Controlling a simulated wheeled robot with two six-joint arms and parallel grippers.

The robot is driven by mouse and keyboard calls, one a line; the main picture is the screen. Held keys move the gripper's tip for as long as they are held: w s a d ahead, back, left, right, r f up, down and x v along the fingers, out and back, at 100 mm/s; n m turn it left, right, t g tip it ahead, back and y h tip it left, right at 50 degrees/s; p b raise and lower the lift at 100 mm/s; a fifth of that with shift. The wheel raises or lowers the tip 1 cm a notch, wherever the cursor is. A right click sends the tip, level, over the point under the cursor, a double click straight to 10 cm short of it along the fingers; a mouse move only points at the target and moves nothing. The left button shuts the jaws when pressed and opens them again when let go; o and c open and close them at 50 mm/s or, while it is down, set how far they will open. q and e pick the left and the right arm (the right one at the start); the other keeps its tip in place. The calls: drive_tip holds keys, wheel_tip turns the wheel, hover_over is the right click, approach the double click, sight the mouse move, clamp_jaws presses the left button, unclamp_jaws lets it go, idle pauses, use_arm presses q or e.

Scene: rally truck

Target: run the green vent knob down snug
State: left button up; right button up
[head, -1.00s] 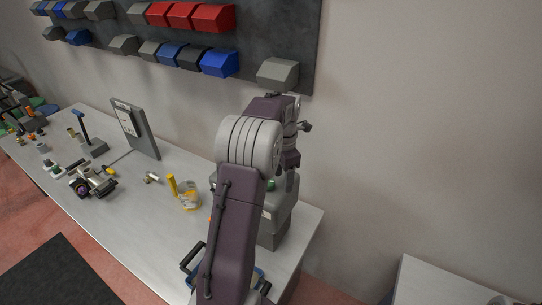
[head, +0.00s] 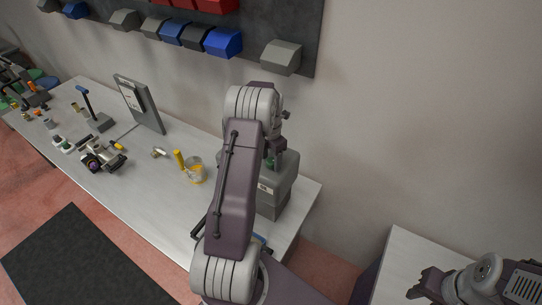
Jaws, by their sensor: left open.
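The green vent knob (head: 268,163) shows as a small green patch on top of a grey box-shaped unit (head: 274,200) at the right end of the long bench. My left arm stands in front and hides much of the unit. My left gripper (head: 272,155) points down at the knob and is open, with its fingertips at or just above it. I cannot tell whether they touch it. My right gripper (head: 422,283) is at the lower right, well away from the knob, and its jaw gap is unclear.
The long bench (head: 135,195) carries a yellow cylinder and clear cup (head: 195,172), a small engine-like part (head: 100,158) and an upright clipboard stand (head: 140,102). Coloured bins hang on the wall panel, a grey one (head: 281,57) above the unit. A second table (head: 400,262) stands at right.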

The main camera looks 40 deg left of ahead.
use_arm(q)
drive_tip(key=shift+w+d, duration=0.1)
drive_tip(key=shift+d, duration=0.05)
drive_tip(key=c, duration=0.4)
clamp_jaws()
drive_tip(key=shift+m, duration=0.3)
